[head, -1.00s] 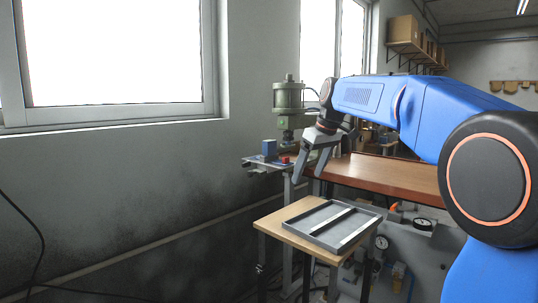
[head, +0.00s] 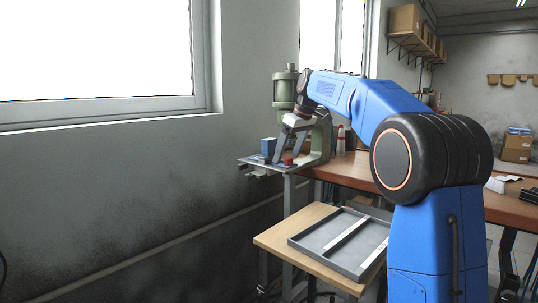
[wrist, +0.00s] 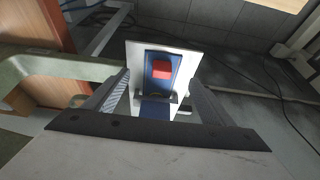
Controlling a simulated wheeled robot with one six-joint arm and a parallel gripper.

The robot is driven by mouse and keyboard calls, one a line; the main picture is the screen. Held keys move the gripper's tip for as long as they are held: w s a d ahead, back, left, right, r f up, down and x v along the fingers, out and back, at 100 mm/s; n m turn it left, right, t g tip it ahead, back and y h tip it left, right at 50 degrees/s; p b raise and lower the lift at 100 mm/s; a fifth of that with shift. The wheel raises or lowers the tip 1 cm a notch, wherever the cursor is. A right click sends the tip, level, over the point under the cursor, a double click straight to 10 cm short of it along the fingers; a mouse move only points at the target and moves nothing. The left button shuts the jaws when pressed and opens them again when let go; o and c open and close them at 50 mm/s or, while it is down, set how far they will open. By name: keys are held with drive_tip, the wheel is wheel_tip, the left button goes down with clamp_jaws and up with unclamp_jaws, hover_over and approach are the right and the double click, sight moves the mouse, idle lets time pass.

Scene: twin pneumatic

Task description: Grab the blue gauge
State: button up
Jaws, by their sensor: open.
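A blue block (head: 268,147), which looks like the blue gauge, stands upright on the small pale plate of the green press. A small red block (head: 288,160) is to its right on a blue base. My gripper (head: 287,158) is over this plate with its fingers pointing down, open, close to both blocks. In the wrist view the red block (wrist: 162,70) lies beyond the fingertips, with blue around it. A blue piece (wrist: 155,109) also shows between the fingers, partly hidden by the gripper body. I cannot tell whether it is the gauge.
The green press (head: 284,92) rises right behind my gripper. A wooden bench (head: 345,170) lies to its right. A grey divided tray (head: 310,246) sits on a low wooden table (head: 283,236) in front. The wall and window are close on the left.

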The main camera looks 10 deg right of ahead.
sight(270, 151)
drive_tip(key=shift+w+a, duration=0.8)
drive_tip(key=shift+w, duration=0.3)
drive_tip(key=shift+w+a, duration=0.85)
drive_tip(key=shift+w, duration=0.25)
drive_tip(key=shift+w+a, duration=0.8)
drive_tip(key=shift+w, duration=0.3)
drive_tip(key=shift+w+a+f, duration=0.1)
drive_tip(key=shift+w+f, duration=0.05)
drive_tip(key=shift+f, duration=0.45)
drive_tip(key=c, duration=1)
drive_tip(key=shift+r, duration=0.1)
drive_tip(key=shift+c, duration=0.2)
